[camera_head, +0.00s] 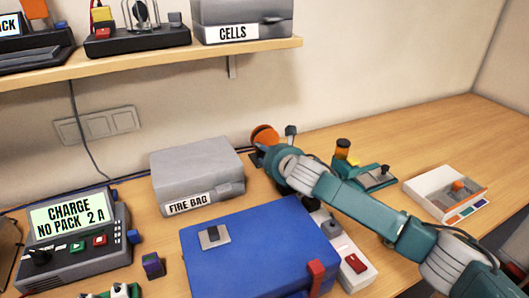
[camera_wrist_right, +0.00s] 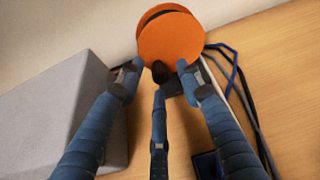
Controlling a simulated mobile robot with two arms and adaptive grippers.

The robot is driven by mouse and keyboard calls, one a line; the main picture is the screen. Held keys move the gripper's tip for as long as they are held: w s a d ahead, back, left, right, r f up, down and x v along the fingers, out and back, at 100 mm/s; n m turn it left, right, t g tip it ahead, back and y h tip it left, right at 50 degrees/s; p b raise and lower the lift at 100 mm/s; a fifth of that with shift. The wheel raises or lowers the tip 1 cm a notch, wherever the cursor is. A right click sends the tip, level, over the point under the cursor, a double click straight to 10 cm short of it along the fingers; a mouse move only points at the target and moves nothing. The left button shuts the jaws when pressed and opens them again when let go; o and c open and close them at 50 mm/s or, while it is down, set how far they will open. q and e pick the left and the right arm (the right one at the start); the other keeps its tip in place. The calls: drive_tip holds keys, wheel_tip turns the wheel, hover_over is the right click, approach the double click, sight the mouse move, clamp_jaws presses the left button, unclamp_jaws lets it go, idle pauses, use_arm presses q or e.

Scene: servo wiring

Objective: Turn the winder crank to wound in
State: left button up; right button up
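The winder appears as an orange disc (camera_head: 264,135) at the back of the bench, mostly covered by my right arm. In the right wrist view its orange reel (camera_wrist_right: 172,38) is just ahead of my fingers. A small dark knob (camera_wrist_right: 160,72), which looks like the crank's grip, shows at the reel's lower edge. My right gripper (camera_wrist_right: 158,84) has its fingers spread around the space just below that knob; I cannot tell whether any finger touches it. The gripper tips are hidden in the head view. My left gripper is not in view.
A grey fire bag box (camera_head: 197,170) stands left of my right gripper, also close in the wrist view (camera_wrist_right: 70,110). A blue case (camera_head: 260,250) and a white power strip (camera_head: 352,265) lie in front. Dark cables (camera_wrist_right: 240,85) run right of the reel.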

drive_tip(key=shift+w+a+f, duration=0.1)
drive_tip(key=shift+w+a, duration=0.05)
drive_tip(key=shift+w, duration=0.2)
clamp_jaws()
drive_tip(key=shift+r+p, duration=0.25)
drive_tip(key=shift+p, duration=0.15)
drive_tip(key=r+m+y+p, duration=0.1)
drive_tip(key=m+p, duration=0.1)
drive_tip(key=p, duration=0.2)
drive_tip(key=shift+r+g+p, duration=0.1)
drive_tip(key=shift+g+p, duration=0.2)
drive_tip(key=shift+w+d+r+m+y+p, duration=0.1)
drive_tip(key=shift+d+m+y+p, duration=0.05)
drive_tip(key=shift+m+y+p, duration=0.45)
drive_tip(key=shift+w+d+r+m+y+p, duration=0.15)
drive_tip(key=shift+m+y+p, duration=0.25)
drive_tip(key=shift+m+p, duration=0.25)
